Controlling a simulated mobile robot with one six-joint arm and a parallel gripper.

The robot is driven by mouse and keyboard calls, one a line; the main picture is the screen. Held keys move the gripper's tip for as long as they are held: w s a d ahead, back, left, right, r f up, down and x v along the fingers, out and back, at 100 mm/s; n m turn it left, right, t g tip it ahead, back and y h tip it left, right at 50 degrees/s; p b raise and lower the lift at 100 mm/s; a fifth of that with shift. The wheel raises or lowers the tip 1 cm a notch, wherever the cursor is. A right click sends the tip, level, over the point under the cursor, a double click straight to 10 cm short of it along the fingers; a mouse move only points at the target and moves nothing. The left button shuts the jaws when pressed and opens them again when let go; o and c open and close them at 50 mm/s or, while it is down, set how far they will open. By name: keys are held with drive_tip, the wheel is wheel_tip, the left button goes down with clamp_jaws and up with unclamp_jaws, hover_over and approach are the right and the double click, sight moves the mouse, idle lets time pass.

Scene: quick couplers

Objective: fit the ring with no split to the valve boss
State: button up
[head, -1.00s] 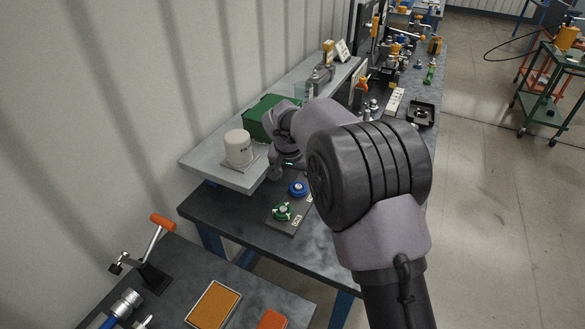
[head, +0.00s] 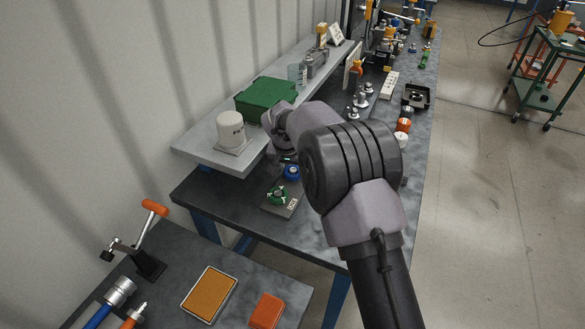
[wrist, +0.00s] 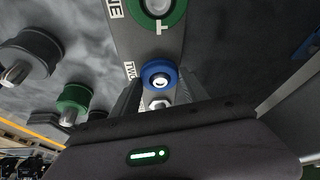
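A grey plate (head: 290,209) on the bench carries a green ring part (head: 277,195) and a blue ring part (head: 291,171). In the wrist view, the blue ring (wrist: 160,76) sits around a silver centre beside a label reading TWO, and the green ring (wrist: 160,12) is cut by the top edge. A silver fitting (wrist: 158,103) shows between the fingers, partly hidden by my gripper's body. I cannot tell which ring has no split, nor which fitting is the valve boss.
In the wrist view, a dark round coupling (wrist: 28,58) and a green-ringed coupling (wrist: 73,99) stand to the left. A raised shelf holds a white canister (head: 231,130) and a green box (head: 266,98). Orange-topped parts (head: 403,125) stand right of my arm.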

drive_tip(key=c, duration=1)
drive_tip(key=shift+r+p, duration=1.2)
drive_tip(key=shift+r, duration=0.65)
drive_tip(key=shift+c, duration=0.2)
drive_tip(key=shift+r+p, duration=1.4)
drive_tip(key=shift+r, duration=0.65)
drive_tip(key=shift+f, duration=0.1)
